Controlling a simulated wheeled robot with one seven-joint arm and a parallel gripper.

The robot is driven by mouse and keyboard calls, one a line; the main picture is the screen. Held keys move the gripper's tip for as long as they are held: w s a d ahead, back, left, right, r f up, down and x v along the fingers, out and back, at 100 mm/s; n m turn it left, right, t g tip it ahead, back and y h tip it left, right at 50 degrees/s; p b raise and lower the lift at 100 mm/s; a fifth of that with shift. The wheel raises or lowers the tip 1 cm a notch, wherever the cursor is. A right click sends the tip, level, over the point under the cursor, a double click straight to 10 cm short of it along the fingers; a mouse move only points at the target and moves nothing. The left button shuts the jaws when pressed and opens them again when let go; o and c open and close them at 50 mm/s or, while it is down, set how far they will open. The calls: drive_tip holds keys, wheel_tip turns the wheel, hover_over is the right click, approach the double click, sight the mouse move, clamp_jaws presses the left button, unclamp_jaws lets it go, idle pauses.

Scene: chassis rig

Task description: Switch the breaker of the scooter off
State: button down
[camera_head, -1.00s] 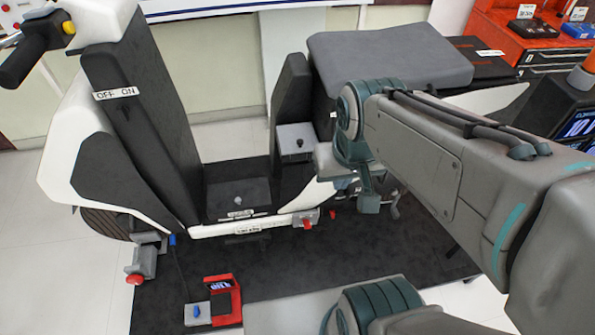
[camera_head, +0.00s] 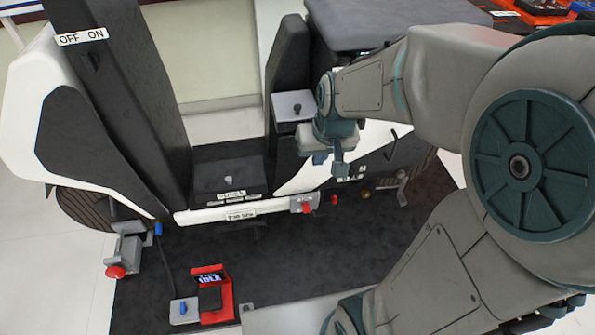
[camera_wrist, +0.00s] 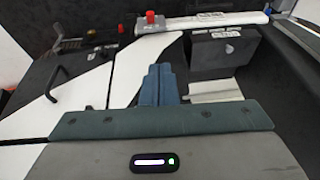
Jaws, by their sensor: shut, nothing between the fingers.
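The white and black scooter (camera_head: 150,115) stands on a dark mat. No part reads clearly as the breaker. A small dark switch (camera_head: 96,62) sits under an OFF ON label (camera_head: 81,36) on the front column. A grey plate with a black knob (camera_head: 297,106) is beside the seat post. A small pale knob (camera_head: 228,181) stands on the footboard behind labels too small to read. My gripper (camera_head: 339,172) is shut and empty, pointing down at the scooter's right side, right of and below the black knob. In the wrist view its blue fingers (camera_wrist: 160,82) are together, before a dark labelled box (camera_wrist: 222,52).
A red clamp (camera_head: 304,205) sits on the scooter's lower rail, and another with a red knob (camera_head: 116,271) is at the front. A red device (camera_head: 212,295) with a screen lies on the mat (camera_head: 270,260). A black bent handle (camera_wrist: 68,92) is left of my fingers.

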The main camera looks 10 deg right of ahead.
drive_tip(key=w+d+b+x, duration=0.1)
drive_tip(key=b+x, duration=1)
drive_tip(key=x, duration=1.1)
drive_tip(key=shift+w+d+t+h+b, duration=0.3)
drive_tip(key=shift+w+d+h, duration=0.15)
drive_tip(key=shift+w, duration=0.4)
drive_tip(key=b, duration=0.5)
hover_over(306, 206)
wheel_tip(306, 206, down, 10)
drive_tip(key=shift+r, duration=0.2)
drive_tip(key=shift+s+f+b, duration=0.2)
drive_tip(key=shift+f+b, duration=0.1)
drive_tip(key=shift+f, duration=0.25)
drive_tip(key=shift+s+f+b, duration=0.2)
drive_tip(key=shift+f+b, duration=0.1)
drive_tip(key=shift+f, duration=0.25)
drive_tip(key=shift+s+f+b, duration=0.3)
drive_tip(key=shift+s+f, duration=0.05)
drive_tip(key=shift+f, duration=0.25)
